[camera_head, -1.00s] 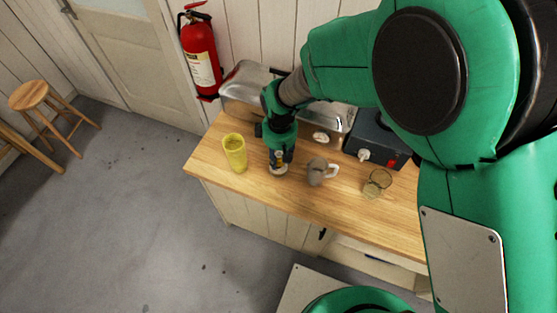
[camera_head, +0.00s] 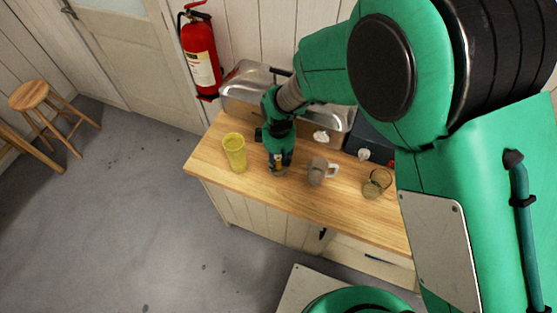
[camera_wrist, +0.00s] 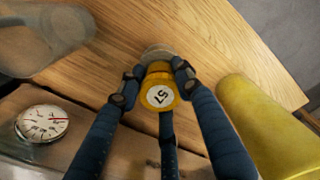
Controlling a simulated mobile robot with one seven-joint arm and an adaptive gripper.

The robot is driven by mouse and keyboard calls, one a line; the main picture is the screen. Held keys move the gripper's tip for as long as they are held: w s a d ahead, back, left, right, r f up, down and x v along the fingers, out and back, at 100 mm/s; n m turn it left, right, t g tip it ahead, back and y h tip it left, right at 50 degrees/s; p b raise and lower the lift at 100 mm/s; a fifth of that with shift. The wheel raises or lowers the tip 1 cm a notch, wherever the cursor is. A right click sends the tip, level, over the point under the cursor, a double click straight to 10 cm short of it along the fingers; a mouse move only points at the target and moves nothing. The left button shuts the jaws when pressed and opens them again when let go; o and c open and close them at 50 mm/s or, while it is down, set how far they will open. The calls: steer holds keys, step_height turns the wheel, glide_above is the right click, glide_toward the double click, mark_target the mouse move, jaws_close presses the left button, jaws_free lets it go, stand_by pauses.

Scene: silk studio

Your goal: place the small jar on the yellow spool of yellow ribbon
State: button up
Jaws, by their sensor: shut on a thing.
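The small jar (camera_wrist: 160,96), with a yellow top or label numbered "57" or similar and a greyish end, sits between my fingertips in the wrist view. My gripper (camera_wrist: 157,79) is shut on it. In the head view my gripper (camera_head: 278,162) points down over the wooden bench and mostly hides the jar. I cannot tell whether the jar touches the bench. The yellow spool of ribbon (camera_head: 234,153) stands upright on the bench, left of my gripper and apart from it. It also shows large at the right of the wrist view (camera_wrist: 262,122).
A grey mug (camera_head: 317,172) stands close right of my gripper, with a glass jar (camera_head: 375,184) further right. A metal case (camera_head: 244,92) and a dark box (camera_head: 371,138) stand behind. A dial (camera_wrist: 42,122) shows in the wrist view. The bench's front strip is clear.

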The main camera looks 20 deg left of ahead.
mark_target(279, 158)
steer(key=shift+f, duration=0.15)
steer(key=o, duration=1.2)
step_height(279, 158, up, 12)
steer(key=shift+d+r+p, duration=0.1)
steer(key=shift+r+p, duration=0.1)
steer(key=shift+p, duration=0.15)
stand_by(0.4)
